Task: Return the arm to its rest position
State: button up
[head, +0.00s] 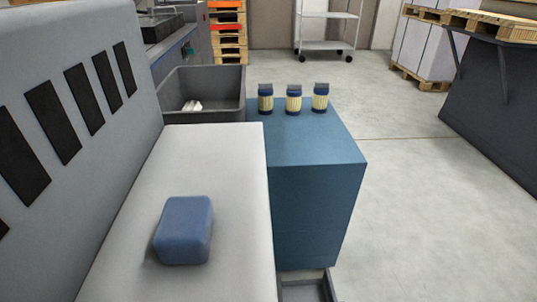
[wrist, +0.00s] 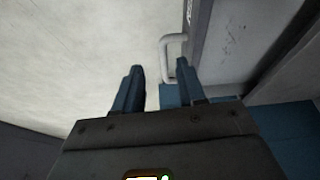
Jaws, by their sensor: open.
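My gripper (wrist: 160,80) shows in the wrist view, with its two blue-grey fingers spread apart and nothing between them. Behind the fingers in that view are the pale floor, a light handle (wrist: 168,50) and a grey panel. My gripper does not show in the head view. Its distance to the handle is hard to tell.
A blue rounded block (head: 184,230) lies on a light grey surface (head: 215,150). Several dark slots line the panel at left. A blue cabinet (head: 310,150) carries three small jars (head: 293,98). A dark bin (head: 205,85) holds white pieces. Open floor (head: 420,200) lies to the right.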

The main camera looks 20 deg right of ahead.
jog(key=s+a+r+n+t, duration=0.1)
jog(key=s+a+r+t, duration=0.35)
jog(key=r, duration=0.75)
jog(key=s+a+r+n+t, duration=0.1)
jog(key=s+a+r+t, duration=0.4)
jog(key=r, duration=0.6)
jog(key=s+a+r+n+t, duration=0.1)
jog(key=s+a+r, duration=0.35)
jog(key=r, duration=0.75)
notch_tip(320, 180, up, 27)
jog(key=s+y+p, duration=0.1)
jog(key=p, duration=2.3)
jog(key=shift+s+d+t+p, duration=0.15)
jog(key=shift+d+t+p, duration=0.15)
jog(key=shift+d+t, duration=0.05)
